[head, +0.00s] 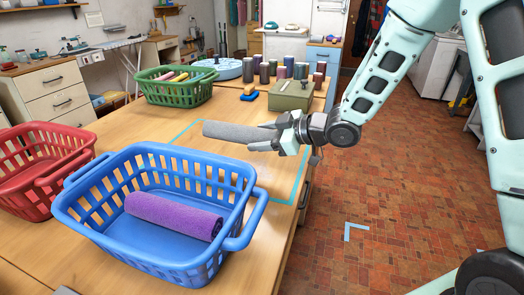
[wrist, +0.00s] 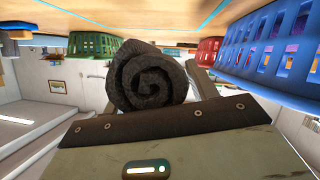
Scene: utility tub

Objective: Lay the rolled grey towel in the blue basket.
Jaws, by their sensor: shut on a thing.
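The rolled grey towel (head: 232,131) is held above the wooden table, pointing left out of my gripper (head: 272,140). My gripper is shut on it near its right end. In the wrist view the towel's spiral end (wrist: 150,82) shows close up, between the fingers. The blue basket (head: 88,206) stands on the table in front, to the lower left of my gripper. A rolled purple towel (head: 172,214) lies inside it. The blue basket also shows at the right of the wrist view (wrist: 268,50). The towel is apart from the basket.
A red basket (head: 28,172) stands left of the blue one. A green basket (head: 172,92) with colourful things stands farther back. Several dark cylinders (head: 282,72), an olive box (head: 291,95) and a yellow-and-blue brush (head: 249,92) are at the back. Blue tape marks the table's middle.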

